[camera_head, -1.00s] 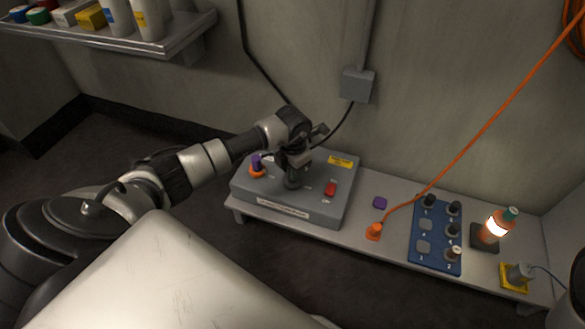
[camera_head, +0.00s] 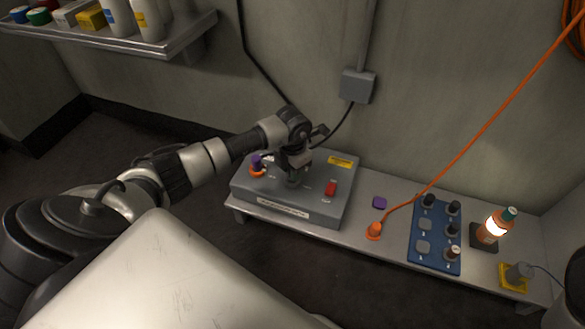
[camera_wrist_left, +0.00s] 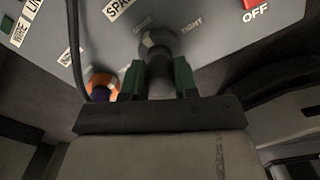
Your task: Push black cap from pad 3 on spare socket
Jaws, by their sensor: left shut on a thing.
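My left gripper (camera_head: 293,170) is over the grey panel box (camera_head: 320,208). In the left wrist view its green fingers (camera_wrist_left: 172,78) are shut on a dark round cap (camera_wrist_left: 159,42). The cap is at the socket spot between a label starting "SPA" and the word "TIGHT". The fingers partly hide it, and I cannot tell how fully it is seated. The blue board (camera_head: 414,258) stands to the right on the bench. It carries several dark caps, and two of its grey pads (camera_head: 424,225) (camera_head: 423,247) are bare. My right gripper is not in view.
The wall is close behind.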

